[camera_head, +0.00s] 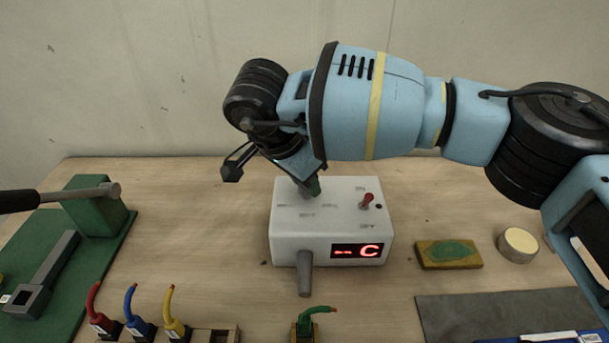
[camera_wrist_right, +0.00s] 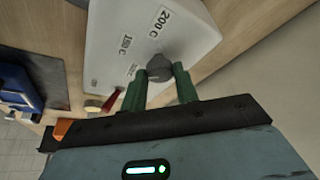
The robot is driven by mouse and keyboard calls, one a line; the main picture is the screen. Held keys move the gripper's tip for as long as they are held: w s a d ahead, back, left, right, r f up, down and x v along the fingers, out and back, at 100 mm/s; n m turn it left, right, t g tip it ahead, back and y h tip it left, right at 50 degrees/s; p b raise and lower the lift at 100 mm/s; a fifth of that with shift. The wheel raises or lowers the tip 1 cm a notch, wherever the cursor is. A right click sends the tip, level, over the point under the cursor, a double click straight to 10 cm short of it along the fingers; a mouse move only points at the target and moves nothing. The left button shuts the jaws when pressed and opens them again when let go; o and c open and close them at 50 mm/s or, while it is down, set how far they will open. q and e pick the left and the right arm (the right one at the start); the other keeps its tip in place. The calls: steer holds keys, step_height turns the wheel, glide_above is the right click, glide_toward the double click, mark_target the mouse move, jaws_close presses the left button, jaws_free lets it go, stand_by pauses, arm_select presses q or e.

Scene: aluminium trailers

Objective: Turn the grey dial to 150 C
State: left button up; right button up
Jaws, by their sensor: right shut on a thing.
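The white box (camera_head: 330,222) stands on the table in the head view; its red display (camera_head: 357,251) shows dashes and a C. The grey dial (camera_wrist_right: 158,66) is on the box's top face in the right wrist view, with printed labels around it, including 200 C (camera_wrist_right: 161,18) and what looks like 150 C (camera_wrist_right: 125,44). My right gripper (camera_wrist_right: 159,84) has its green fingers on either side of the dial and is shut on it. In the head view the right gripper (camera_head: 312,187) reaches down onto the box and mostly hides the dial. My left gripper is not in view.
A red lever (camera_head: 367,201) stands on the box, right of the dial. A grey handle (camera_head: 304,274) is at the box's front. Red, blue and yellow cables (camera_head: 130,300) stand front left. A sponge (camera_head: 448,254) and a round tin (camera_head: 518,246) lie to the right.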

steer(key=m, duration=0.2)
steer(key=shift+w+a+r+m+g+h+p, duration=0.1)
steer(key=shift+m+g+h+p, duration=0.2)
steer(key=shift+m+g+h, duration=0.1)
steer(key=shift+w+m+g, duration=0.2)
steer(key=shift+m+g, duration=0.6)
steer(key=shift+m, duration=1.2)
steer(key=o, duration=1)
